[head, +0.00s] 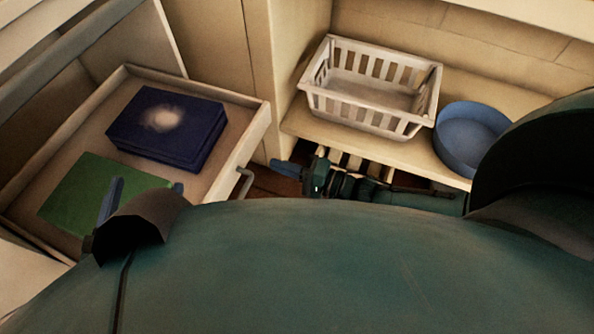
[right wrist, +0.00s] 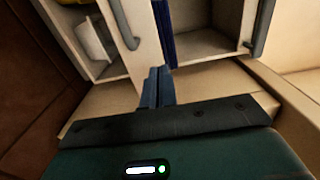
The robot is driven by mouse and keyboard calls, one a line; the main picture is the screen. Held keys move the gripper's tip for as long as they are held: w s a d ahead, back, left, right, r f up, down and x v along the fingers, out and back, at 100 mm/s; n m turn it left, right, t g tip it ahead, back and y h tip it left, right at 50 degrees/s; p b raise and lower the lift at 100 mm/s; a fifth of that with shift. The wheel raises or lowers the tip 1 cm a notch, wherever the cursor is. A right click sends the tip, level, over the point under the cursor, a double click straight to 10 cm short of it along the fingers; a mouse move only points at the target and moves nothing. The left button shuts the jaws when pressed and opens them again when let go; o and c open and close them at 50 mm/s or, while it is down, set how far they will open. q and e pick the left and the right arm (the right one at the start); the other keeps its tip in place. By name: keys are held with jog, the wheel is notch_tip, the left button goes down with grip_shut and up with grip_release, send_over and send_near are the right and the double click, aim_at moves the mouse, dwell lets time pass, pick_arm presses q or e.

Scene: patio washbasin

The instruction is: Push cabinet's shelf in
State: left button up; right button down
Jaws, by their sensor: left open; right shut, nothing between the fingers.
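The cabinet's shelf (head: 235,150) is a pale pull-out tray with raised sides at the left of the head view. It stands out, with a curved handle (head: 245,184) on its front. A dark blue box (head: 165,128) and a flat green item (head: 95,190) lie in it. My left gripper (head: 143,187) is open, its fingers spread over the tray's near part by the green item; contact cannot be told. My right gripper (head: 276,167) is shut and empty, pointing left just right of the handle with a small gap. Its closed fingers also show in the right wrist view (right wrist: 157,88).
A white slatted basket (head: 370,88) and a round blue basin (head: 470,138) stand on a wooden ledge (head: 310,125) at the right. The right wrist view shows open pale compartments and grey handles (right wrist: 264,28). My own body covers the lower head view.

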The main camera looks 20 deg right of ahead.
pick_arm(q)
jog(key=shift+w+d+n+h+b, duration=0.1)
jog(key=shift+d+n+h+b, duration=0.2)
jog(key=shift+b, duration=0.65)
pick_arm(e)
jog(key=x, duration=0.7)
jog(key=shift+w+a, duration=0.25)
pick_arm(q)
jog(key=shift+w+r, duration=0.1)
jog(key=shift+r, duration=0.05)
pick_arm(e)
jog(key=shift+f, duration=0.1)
pick_arm(q)
jog(key=shift+a, duration=0.1)
pick_arm(e)
jog(key=shift+w+a, duration=0.1)
